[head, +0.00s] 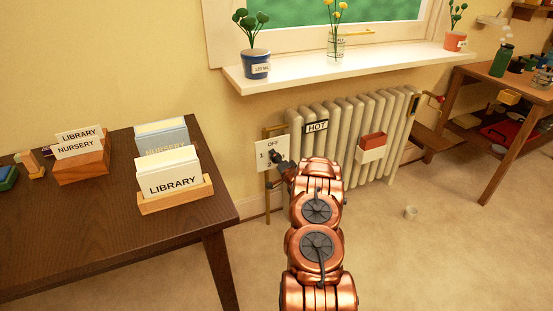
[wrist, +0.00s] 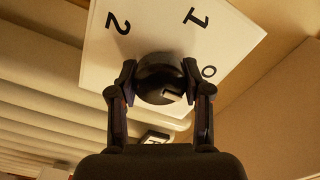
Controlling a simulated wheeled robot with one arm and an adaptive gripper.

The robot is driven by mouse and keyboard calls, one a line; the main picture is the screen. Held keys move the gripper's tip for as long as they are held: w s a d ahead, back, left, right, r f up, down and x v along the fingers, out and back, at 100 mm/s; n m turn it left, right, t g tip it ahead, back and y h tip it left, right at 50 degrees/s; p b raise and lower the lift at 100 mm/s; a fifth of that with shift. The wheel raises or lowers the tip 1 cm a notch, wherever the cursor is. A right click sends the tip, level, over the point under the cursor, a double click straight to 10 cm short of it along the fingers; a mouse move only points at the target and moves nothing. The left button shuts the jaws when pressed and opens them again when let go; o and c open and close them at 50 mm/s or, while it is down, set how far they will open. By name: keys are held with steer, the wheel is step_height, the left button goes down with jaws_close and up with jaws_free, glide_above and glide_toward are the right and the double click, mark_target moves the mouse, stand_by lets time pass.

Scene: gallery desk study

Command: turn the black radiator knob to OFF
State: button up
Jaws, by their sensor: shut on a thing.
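The black radiator knob (wrist: 160,72) sits on a white plate (wrist: 90,65) marked 2, 1 and an O, with the rest of the last word hidden behind my finger. My gripper (wrist: 160,85) is shut on the knob, one dark finger on each side. A small light mark shows on the knob's lower right in the wrist view; which word it points to I cannot tell. In the head view the plate (head: 262,147) reads OFF at top and 1 at left; the knob (head: 274,155) is small and partly covered by my gripper (head: 281,161).
The cream radiator (head: 350,120) with a HOT sign (head: 317,127) and a red-and-white holder (head: 371,147) stands right of the plate. A dark desk (head: 120,235) with card boxes is at left. A windowsill (head: 300,70) with pots is above.

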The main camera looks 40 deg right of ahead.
steer(key=o, duration=1.2)
steer(key=shift+c, duration=0.2)
steer(key=v, duration=1.2)
steer(key=shift+a, duration=0.15)
